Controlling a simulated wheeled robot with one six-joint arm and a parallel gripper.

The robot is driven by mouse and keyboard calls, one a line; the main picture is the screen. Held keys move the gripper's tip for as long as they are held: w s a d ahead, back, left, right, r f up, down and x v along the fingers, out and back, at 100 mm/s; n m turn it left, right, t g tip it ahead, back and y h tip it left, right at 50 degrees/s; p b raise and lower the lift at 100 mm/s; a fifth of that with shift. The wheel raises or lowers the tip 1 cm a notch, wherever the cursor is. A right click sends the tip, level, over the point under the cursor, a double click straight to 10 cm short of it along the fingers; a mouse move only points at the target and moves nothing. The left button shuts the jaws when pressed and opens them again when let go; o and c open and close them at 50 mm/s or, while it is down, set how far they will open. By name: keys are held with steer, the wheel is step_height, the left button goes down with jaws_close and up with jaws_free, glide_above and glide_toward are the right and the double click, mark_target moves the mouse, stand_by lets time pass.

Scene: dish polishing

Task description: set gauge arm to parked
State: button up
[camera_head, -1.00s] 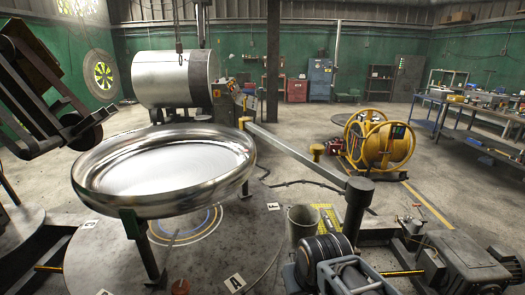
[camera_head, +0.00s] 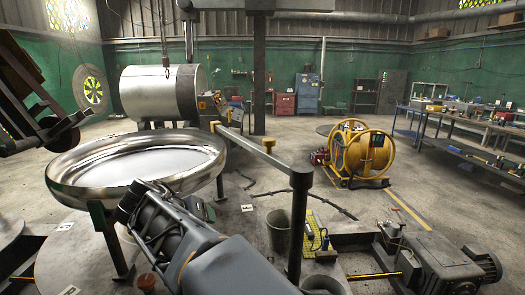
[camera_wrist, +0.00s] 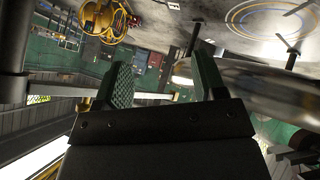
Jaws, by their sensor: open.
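The gauge arm (camera_head: 247,140) is a long grey bar running from the top of a dark post (camera_head: 300,200) to the far right side of the polished dish (camera_head: 75,182). My gripper (camera_wrist: 165,75) is open in the wrist view, with two green-padded fingers and nothing held. There the bar (camera_wrist: 50,88) passes beyond the fingers, with the knob (camera_wrist: 85,104) left of them. The dish rim (camera_wrist: 265,85) is right of the fingers. My arm hides part of the dish's stand in the head view.
A bucket (camera_head: 278,230) stands left of the post's foot. A motor unit (camera_head: 440,262) is at the front right. A yellow reel (camera_head: 362,150) stands behind the post, and a large metal drum (camera_head: 155,92) behind the dish. Floor right of the reel is clear.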

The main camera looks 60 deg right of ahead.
steer(key=d+r+m+g+h+b, duration=0.2)
steer(key=d+r+m+h, duration=0.3)
steer(key=d, duration=0.3)
steer(key=m+g+h+b, duration=0.1)
steer(key=m+g+h, duration=0.25)
steer(key=m, duration=0.35)
glide_toward(266, 140)
steer(key=shift+g, duration=0.55)
steer(key=p+x, duration=0.3)
steer(key=x, duration=0.6)
steer(key=shift+d+f, duration=0.1)
steer(key=shift+d, duration=0.25)
steer(key=shift+s+d+p, duration=0.1)
steer(key=shift+d+p, duration=0.25)
steer(key=shift+d, duration=0.4)
steer(key=shift+f, duration=0.1)
jaws_close()
